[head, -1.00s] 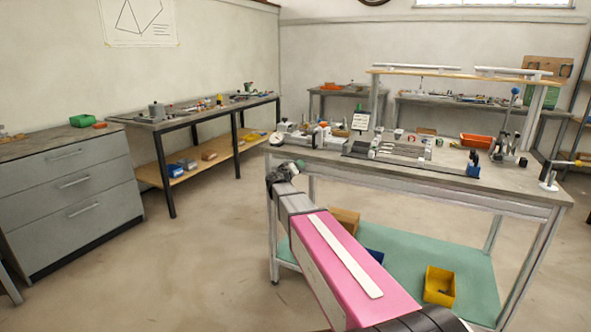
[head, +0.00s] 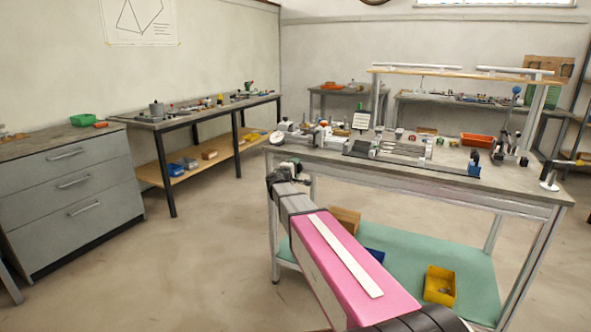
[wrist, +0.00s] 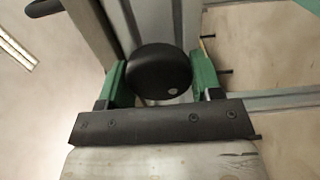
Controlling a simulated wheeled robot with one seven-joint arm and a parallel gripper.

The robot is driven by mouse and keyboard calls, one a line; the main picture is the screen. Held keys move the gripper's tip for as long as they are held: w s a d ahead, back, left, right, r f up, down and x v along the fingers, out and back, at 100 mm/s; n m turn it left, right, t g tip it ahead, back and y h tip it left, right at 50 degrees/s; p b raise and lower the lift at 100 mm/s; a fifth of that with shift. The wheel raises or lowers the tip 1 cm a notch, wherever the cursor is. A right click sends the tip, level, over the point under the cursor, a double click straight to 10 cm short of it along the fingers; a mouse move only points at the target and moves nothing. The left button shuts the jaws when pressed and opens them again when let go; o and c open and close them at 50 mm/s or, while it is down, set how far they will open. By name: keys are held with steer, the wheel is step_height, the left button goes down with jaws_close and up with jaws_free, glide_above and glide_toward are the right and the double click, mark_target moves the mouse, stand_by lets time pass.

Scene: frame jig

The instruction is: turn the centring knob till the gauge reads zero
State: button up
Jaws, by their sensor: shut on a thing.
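A round black knob (wrist: 157,72) with a small pale dot near its lower right fills the middle of the wrist view. My gripper (wrist: 160,84) has its two green fingers on either side of the knob, shut on it. In the head view my gripper is mostly hidden behind my dark wrist, at the left front edge of the workbench (head: 470,205). A round white dial (head: 277,137), which looks like the gauge, stands on the bench's left corner. It is too small to read its needle.
A long metal frame jig (head: 400,152) lies along the bench top, with a small white sign (head: 361,121) behind it. An orange bin (head: 476,140) stands farther right. A yellow bin (head: 440,285) sits on the green lower shelf. Floor to the left is clear.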

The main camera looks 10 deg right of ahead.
steer(key=shift+n, duration=0.6)
steer(key=o, duration=0.9)
steer(key=shift+s+a, duration=0.1)
steer(key=v, duration=1)
steer(key=shift+s+a, duration=0.15)
steer(key=shift+s, duration=0.1)
steer(key=shift+f, duration=0.1)
